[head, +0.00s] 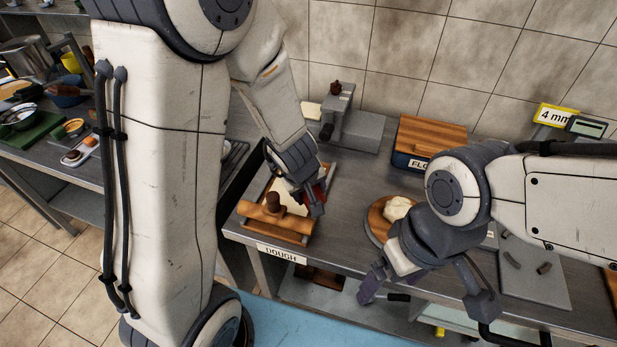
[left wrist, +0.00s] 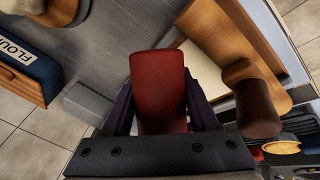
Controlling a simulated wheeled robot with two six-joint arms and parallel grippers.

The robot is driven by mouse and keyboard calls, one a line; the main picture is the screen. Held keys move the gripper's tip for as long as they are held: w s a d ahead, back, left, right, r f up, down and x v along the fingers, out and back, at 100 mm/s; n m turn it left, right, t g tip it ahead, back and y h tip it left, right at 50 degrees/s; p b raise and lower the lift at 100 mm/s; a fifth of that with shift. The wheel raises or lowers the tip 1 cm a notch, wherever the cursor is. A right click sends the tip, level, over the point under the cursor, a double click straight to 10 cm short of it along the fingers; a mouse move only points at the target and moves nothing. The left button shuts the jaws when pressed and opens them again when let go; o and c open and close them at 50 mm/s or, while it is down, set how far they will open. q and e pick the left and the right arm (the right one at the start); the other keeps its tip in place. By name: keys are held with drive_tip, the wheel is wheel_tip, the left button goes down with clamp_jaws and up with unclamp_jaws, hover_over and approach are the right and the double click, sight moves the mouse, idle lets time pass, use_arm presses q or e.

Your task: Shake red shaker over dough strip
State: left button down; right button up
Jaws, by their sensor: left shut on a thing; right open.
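My left gripper (head: 310,204) is shut on the red shaker (head: 318,187), which is mostly hidden behind the fingers in the head view. The red shaker fills the middle of the left wrist view (left wrist: 158,92), between the two dark fingers. It is held over or close to the wooden dough board (head: 330,170). The pale dough strip (head: 284,187) lies on that board, partly covered by my left gripper; a corner of it shows in the left wrist view (left wrist: 204,68). My right gripper (head: 428,292) is open and empty in front of the table edge.
A wooden roller (head: 275,224) and a brown knob-like piece (left wrist: 252,98) are beside the strip. A round board with a dough lump (head: 397,208) is near my right gripper. The flour box (head: 430,140) and a grey machine (head: 340,115) stand behind.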

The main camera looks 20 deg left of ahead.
use_arm(q)
drive_tip(key=g+h+p, duration=0.3)
drive_tip(key=shift+s+d+r+n+h, duration=0.25)
drive_tip(key=shift+s+d+n+h, duration=0.05)
drive_tip(key=shift+n+h, duration=0.1)
drive_tip(key=shift+w+a+g+h+p, duration=0.1)
drive_tip(key=shift+g+h+p, duration=0.6)
drive_tip(key=shift+h+p, duration=0.35)
drive_tip(key=shift+w+a+f+n+g+h+p, duration=0.1)
drive_tip(key=shift+n+g+h+p, duration=0.45)
drive_tip(key=shift+h, duration=0.3)
drive_tip(key=shift+w+a+g+h, duration=0.1)
drive_tip(key=shift+g+h, duration=0.55)
drive_tip(key=shift+h, duration=0.25)
